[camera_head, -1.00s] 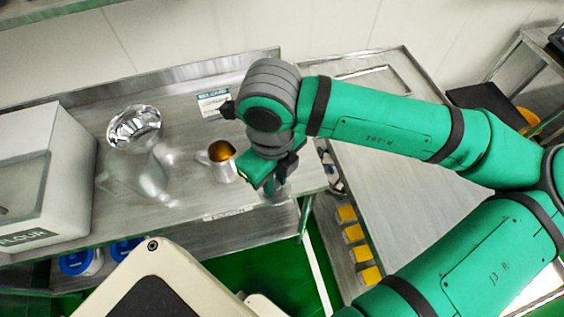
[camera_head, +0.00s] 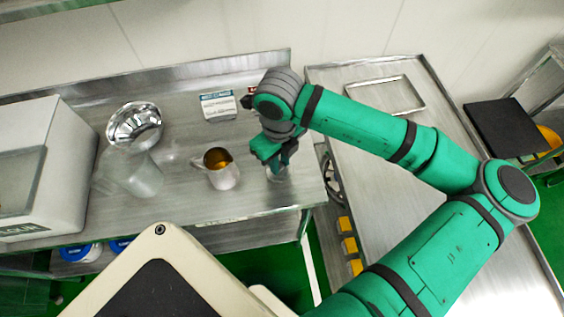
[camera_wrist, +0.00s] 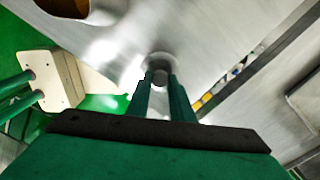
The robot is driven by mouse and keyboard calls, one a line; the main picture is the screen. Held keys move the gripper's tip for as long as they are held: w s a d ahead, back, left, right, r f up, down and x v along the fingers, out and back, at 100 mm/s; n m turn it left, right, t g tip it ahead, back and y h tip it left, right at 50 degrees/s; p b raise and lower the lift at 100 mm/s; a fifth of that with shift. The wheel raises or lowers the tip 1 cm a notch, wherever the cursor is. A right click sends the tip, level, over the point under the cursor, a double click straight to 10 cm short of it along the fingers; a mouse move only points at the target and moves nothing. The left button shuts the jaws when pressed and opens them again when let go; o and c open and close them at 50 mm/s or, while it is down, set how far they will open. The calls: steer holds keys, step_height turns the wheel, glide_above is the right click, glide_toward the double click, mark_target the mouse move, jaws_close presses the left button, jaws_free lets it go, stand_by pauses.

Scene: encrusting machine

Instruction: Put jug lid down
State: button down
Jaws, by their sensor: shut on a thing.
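My gripper (camera_head: 276,162) is low over the right end of the steel table and shut on the jug lid (camera_head: 278,175). In the wrist view the fingertips (camera_wrist: 160,80) pinch the lid's grey knob, and the pale round lid (camera_wrist: 161,59) shows beyond them. The lid is at or just above the tabletop; I cannot tell if it touches. A clear jug (camera_head: 130,172) stands to the left on the table. A small steel pitcher (camera_head: 228,178) with an amber inside stands between the clear jug and my gripper, apart from the lid.
A steel bowl (camera_head: 134,122) is behind the clear jug. A flour box (camera_head: 40,160) fills the left end. A small sign (camera_head: 218,105) stands at the back. The table's front edge (camera_head: 250,213) and right end are close to the lid. Another steel worktop (camera_head: 400,200) lies right.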

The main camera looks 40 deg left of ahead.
mark_target(282, 164)
steer(key=shift+w+a+f, duration=0.1)
steer(key=shift+w+f, duration=0.05)
steer(key=shift+f, duration=0.5)
steer(key=shift+w+f, duration=0.15)
steer(key=shift+f, duration=0.9)
steer(key=shift+s, duration=0.15)
steer(key=shift+f, duration=0.1)
steer(key=c, duration=1.6)
jaws_free()
steer(key=shift+o, duration=0.2)
step_height(282, 164, up, 12)
